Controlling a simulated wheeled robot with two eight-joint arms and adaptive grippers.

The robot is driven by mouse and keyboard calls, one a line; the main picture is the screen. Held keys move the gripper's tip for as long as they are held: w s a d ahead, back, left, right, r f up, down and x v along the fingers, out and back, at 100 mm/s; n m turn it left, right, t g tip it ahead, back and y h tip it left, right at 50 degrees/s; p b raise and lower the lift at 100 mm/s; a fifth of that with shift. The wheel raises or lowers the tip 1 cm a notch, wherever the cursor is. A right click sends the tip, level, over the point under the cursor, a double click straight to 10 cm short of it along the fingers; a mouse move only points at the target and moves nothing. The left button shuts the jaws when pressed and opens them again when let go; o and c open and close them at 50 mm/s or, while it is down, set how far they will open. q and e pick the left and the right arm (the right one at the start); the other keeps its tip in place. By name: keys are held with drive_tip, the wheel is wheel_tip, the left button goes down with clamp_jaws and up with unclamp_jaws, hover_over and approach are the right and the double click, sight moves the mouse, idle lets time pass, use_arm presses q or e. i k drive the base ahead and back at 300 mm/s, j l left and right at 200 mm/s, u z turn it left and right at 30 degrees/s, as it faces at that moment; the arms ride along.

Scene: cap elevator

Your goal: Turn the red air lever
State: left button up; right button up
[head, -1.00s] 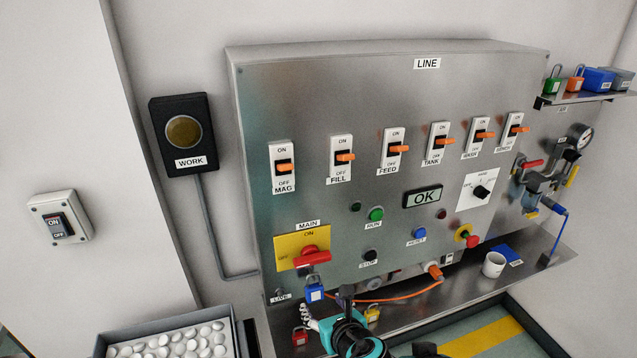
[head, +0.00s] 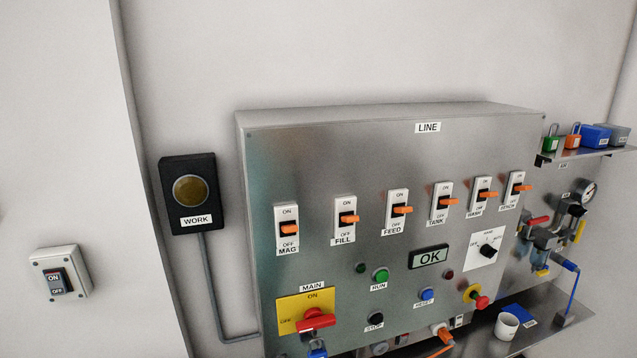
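The red air lever (head: 537,220) is a small red handle on the pipework at the far right, below the AIR label on the wall beside the panel. It lies roughly level, near a pressure gauge (head: 588,190) and a yellow handle (head: 580,232). A larger red rotary handle (head: 316,320) sits on the yellow MAIN plate (head: 292,302) at the panel's lower left; it is a separate thing. Neither of my grippers shows in the head view now.
The steel LINE panel (head: 380,160) carries several orange-tipped switches and an OK display (head: 428,257). A white mug (head: 507,326) and a blue item (head: 520,313) stand on the ledge below the air fittings. A shelf (head: 585,154) with padlocks and boxes juts out above them.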

sight(528, 221)
drive_tip(key=l+u, duration=0.2)
drive_tip(key=l, duration=0.15)
drive_tip(key=i+l+u, duration=0.1)
drive_tip(key=l, duration=1)
drive_tip(key=l+z, duration=0.1)
drive_tip(key=z, duration=0.3)
drive_tip(key=i+l+z, duration=0.1)
drive_tip(key=z, duration=0.3)
drive_tip(key=i+z, duration=0.15)
drive_tip(key=z, duration=0.25)
